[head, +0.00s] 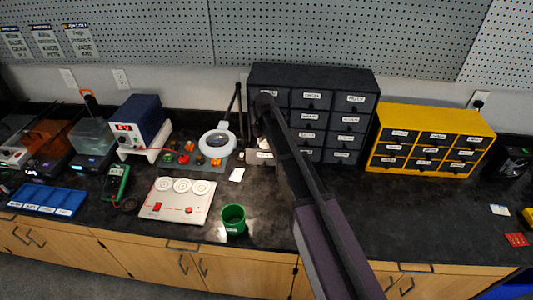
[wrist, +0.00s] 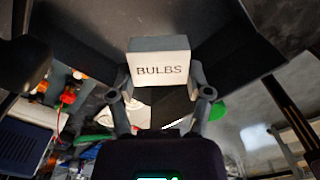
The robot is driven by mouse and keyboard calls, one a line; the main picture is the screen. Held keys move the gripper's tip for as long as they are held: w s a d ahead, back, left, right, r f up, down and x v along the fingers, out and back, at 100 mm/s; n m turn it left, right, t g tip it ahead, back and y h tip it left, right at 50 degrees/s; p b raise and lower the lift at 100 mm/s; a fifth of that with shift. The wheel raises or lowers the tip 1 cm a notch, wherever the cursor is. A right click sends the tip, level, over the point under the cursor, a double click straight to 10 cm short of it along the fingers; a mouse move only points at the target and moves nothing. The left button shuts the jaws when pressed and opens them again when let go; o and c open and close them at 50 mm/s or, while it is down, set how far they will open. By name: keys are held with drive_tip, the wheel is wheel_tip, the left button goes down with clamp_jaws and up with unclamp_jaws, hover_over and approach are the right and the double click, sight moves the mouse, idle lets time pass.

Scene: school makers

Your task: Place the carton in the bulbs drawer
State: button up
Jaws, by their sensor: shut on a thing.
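The carton (wrist: 160,68) is a small white box marked BULBS, facing the wrist camera. My gripper (wrist: 162,82) is shut on it, with one finger at each side. Dark grey surfaces lie close around and behind the carton in the wrist view; I cannot tell whether they belong to an open drawer. In the head view the dark drawer cabinet (head: 363,88) stands against the wall with several labelled drawers. Their labels are too small to read, so I cannot pick out the bulbs drawer. My arm covers the cabinet's left part and hides the gripper there.
A yellow drawer cabinet (head: 481,123) stands to the right. A ring magnifier lamp (head: 216,142), a green cup (head: 233,218), a white panel with dials (head: 178,202) and a blue power supply (head: 140,117) stand to the left.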

sight(264, 144)
wheel_tip(264, 144, down, 4)
drive_tip(key=b, duration=0.2)
drive_tip(key=shift+r+b, duration=0.25)
drive_tip(key=shift+b, duration=0.15)
drive_tip(key=shift+w+f, duration=0.2)
drive_tip(key=shift+f+b, duration=0.2)
drive_tip(key=shift+b, duration=0.2)
drive_tip(key=o, duration=1)
drive_tip(key=shift+r, duration=0.1)
drive_tip(key=shift+c, duration=0.2)
drive_tip(key=shift+r, duration=0.15)
wheel_tip(264, 144, up, 12)
drive_tip(key=p, duration=1.2)
